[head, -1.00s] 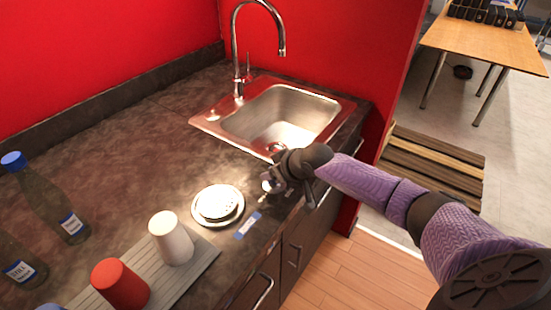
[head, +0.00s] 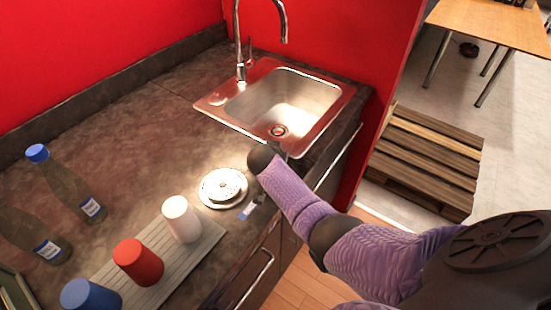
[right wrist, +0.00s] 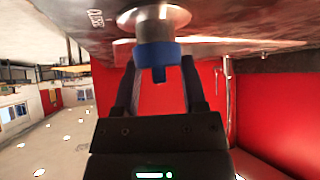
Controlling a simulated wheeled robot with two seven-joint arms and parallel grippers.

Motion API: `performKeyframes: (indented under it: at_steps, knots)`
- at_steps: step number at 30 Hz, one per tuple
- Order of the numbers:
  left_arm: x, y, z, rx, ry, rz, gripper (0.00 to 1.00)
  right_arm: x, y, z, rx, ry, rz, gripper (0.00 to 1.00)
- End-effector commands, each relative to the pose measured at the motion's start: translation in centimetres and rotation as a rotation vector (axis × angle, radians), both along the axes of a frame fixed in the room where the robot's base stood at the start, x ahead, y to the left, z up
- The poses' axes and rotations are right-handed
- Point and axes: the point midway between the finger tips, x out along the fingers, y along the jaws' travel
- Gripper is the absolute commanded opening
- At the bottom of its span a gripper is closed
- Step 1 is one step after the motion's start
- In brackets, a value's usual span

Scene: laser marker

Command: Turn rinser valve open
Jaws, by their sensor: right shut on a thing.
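The rinser (head: 222,187) is a pale round disc set in the dark counter, in the middle of the head view. In the right wrist view, a blue valve handle (right wrist: 156,50) projects from a round metal collar (right wrist: 153,17) at the top of the picture. My right gripper (right wrist: 158,68) has one finger on each side of the blue handle and is shut on it. In the head view, my right arm hides the gripper and the valve. My left gripper is in no view.
A sink (head: 285,105) with a tall tap (head: 239,45) lies beyond my right arm. A white cup (head: 181,218), a red cup (head: 138,262) and a blue cup (head: 90,296) stand on a grey tray (head: 207,240). Bottles (head: 72,185) stand at the left.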

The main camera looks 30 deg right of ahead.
Motion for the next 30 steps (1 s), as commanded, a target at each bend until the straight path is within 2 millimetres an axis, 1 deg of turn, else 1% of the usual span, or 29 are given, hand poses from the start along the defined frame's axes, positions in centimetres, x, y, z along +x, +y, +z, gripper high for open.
performKeyframes:
  at_steps: [1,6,15,21,30]
  knots:
    - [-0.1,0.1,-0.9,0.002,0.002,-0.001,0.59,0.0,0.2,-0.6,0.003,0.002,-0.036,0.00]
    - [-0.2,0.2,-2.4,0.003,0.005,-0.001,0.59,0.0,0.1,-0.6,0.003,0.003,-0.173,0.00]
    - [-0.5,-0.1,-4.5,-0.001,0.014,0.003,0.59,0.0,0.1,-0.4,0.001,0.005,-0.342,0.00]
    - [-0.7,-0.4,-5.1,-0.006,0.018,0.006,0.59,-0.1,0.0,-0.3,0.001,0.005,-0.400,0.00]
    - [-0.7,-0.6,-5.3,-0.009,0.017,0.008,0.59,0.0,0.0,-0.1,0.001,0.003,-0.423,0.00]
